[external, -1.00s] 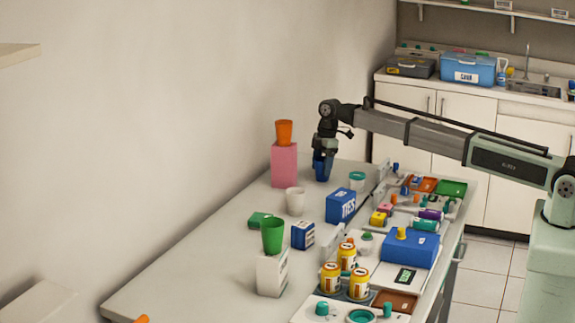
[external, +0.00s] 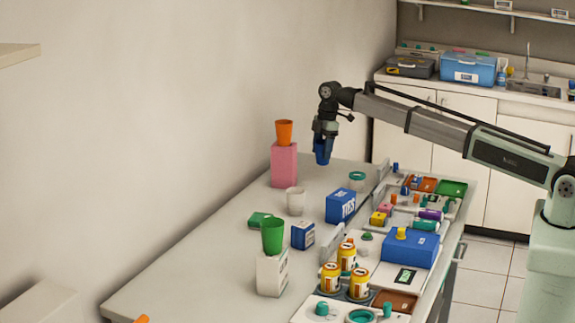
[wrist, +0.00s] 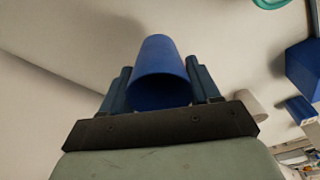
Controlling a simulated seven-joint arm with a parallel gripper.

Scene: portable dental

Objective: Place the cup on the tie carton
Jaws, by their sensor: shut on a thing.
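A blue cup (external: 322,152) is held in my gripper (external: 323,141) above the far end of the table. In the wrist view the blue cup (wrist: 160,75) sits between the two fingers of my gripper (wrist: 162,88), which is shut on it. The tie carton (external: 341,206) is a blue box marked TIES, standing on the table nearer and to the right of the cup. Its visible top is bare. A blue shape at the right edge of the wrist view (wrist: 304,68) looks like this carton.
An orange cup (external: 284,132) stands on a pink box (external: 284,165) left of my gripper. A white cup (external: 295,201), a green cup (external: 272,236) on a white box and a small blue-white box (external: 303,235) stand nearer. Trays and small items crowd the table's right side.

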